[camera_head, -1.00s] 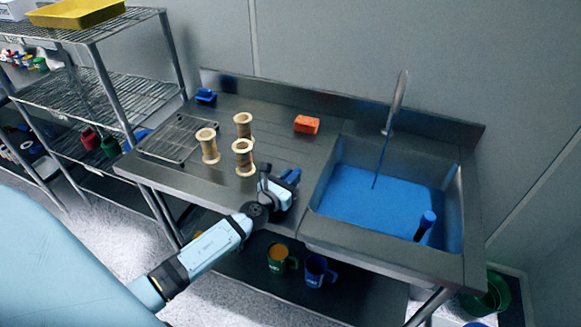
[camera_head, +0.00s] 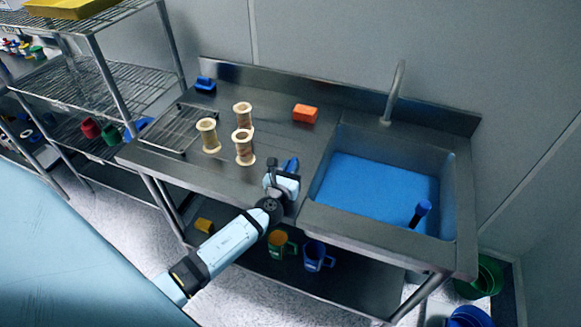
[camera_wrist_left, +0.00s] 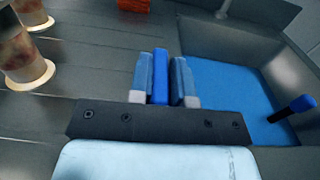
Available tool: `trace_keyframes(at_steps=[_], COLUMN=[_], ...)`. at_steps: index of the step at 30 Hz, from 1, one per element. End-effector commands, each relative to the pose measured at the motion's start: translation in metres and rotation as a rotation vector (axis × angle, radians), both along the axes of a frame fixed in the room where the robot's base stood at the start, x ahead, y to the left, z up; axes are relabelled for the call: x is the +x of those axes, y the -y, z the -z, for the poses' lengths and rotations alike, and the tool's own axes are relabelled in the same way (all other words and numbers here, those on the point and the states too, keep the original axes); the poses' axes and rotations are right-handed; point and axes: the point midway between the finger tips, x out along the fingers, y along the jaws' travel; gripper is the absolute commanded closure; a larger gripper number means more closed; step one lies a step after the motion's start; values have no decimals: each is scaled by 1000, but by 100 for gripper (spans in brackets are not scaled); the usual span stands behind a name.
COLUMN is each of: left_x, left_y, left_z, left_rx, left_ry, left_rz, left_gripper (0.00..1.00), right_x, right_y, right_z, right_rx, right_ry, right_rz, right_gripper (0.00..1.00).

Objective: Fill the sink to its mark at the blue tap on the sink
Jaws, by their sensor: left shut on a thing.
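The steel sink (camera_head: 458,205) at the right of the counter holds blue liquid (camera_head: 375,190) with a broad flat surface. A curved grey spout (camera_head: 396,92) stands behind the sink, and no stream shows below it. My left gripper (camera_head: 287,172) is at the counter's front, just left of the sink. It is shut on a blue bar-like tap handle (camera_wrist_left: 160,72), which shows between its pale blue fingers in the left wrist view. A dark post with a blue top (camera_head: 421,208) stands tilted in the sink's right part. I cannot make out the mark. My right gripper is not in view.
Several wooden spools (camera_head: 244,146), an orange block (camera_head: 305,113), a wire rack (camera_head: 170,135) and a blue object (camera_head: 205,84) are on the counter. Green (camera_head: 278,243) and blue (camera_head: 316,256) mugs stand on the lower shelf. A wire shelf unit (camera_head: 115,80) is at left.

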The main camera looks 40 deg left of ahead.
Motion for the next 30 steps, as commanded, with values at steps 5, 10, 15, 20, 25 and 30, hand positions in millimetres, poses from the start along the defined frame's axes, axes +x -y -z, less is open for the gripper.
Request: trace_keyframes(at_steps=[5,10,15,20,25,30], left_x=[0,0,-7,-35,-74,-107], left_y=[0,0,2,9,19,27], left_z=[-1,0,1,2,3,2], left_rx=[0,0,0,-1,0,-1], left_ry=[1,1,0,-2,-2,-1], left_rz=[0,0,1,2,2,1], left_gripper=[56,56,56,56,56,56], right_x=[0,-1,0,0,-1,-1], right_y=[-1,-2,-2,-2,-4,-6], right_z=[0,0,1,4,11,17], right_rx=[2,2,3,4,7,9], right_ry=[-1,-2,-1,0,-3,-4], right_rz=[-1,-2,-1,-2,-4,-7], right_gripper=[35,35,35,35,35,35])
